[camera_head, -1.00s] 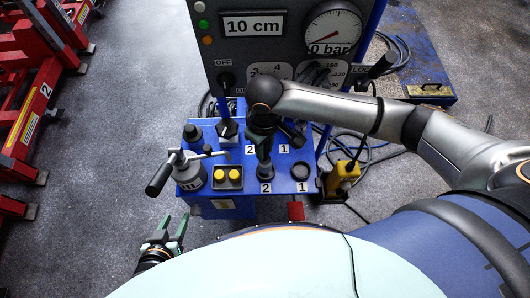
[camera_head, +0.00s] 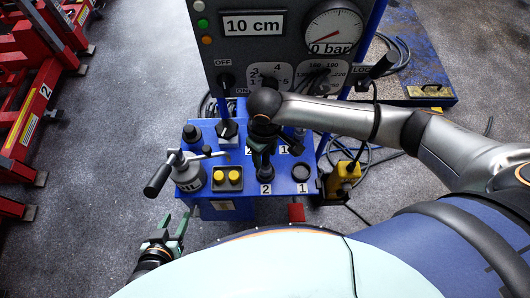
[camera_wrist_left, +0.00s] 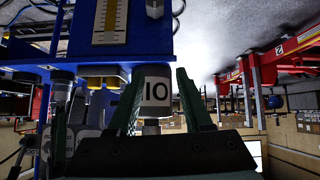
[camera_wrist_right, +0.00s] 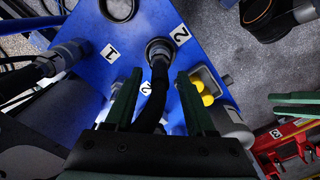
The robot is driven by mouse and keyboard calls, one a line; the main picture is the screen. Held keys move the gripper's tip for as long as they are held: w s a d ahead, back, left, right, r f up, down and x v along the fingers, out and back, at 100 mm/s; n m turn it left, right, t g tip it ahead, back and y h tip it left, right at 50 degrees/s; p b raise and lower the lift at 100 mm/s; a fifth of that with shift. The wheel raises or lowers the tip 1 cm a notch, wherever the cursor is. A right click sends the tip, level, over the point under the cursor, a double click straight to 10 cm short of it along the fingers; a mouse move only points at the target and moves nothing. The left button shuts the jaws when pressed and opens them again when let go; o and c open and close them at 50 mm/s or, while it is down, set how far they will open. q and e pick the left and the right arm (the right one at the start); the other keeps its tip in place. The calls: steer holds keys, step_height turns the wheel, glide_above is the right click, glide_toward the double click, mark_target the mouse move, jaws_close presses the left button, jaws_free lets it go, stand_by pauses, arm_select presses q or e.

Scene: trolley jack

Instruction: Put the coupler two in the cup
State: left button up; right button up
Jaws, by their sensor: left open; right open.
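Coupler two (camera_wrist_right: 158,50), a dark hose end with a grey collar, stands at the cup beside the front label 2. Its lower end appears to be inside the cup (camera_head: 266,176); how deep, I cannot tell. Its hose runs back between the fingers of my right gripper (camera_wrist_right: 155,90), which is open around it. In the head view my right gripper (camera_head: 262,150) is above the cup, partly hidden by its own arm. My left gripper (camera_head: 172,226) is open and empty, low at the left in front of the blue bench.
The empty cup one (camera_head: 301,171) is to the right on the blue bench (camera_head: 283,187). Another coupler (camera_wrist_right: 68,54) is near the rear label 1. A grey pump (camera_head: 188,174) with a lever and two yellow buttons (camera_head: 227,177) stand to the left. The control panel (camera_head: 290,55) rises behind.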

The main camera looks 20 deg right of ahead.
steer(key=shift+r, duration=0.1)
arm_select(q)
steer(key=shift+s+a+r+p, duration=0.4)
steer(key=shift+a+r+p, duration=0.2)
steer(key=shift+p, duration=0.6)
arm_select(e)
step_height(320, 180, up, 12)
arm_select(q)
steer(key=shift+d+r, duration=0.1)
steer(key=shift+d, duration=0.05)
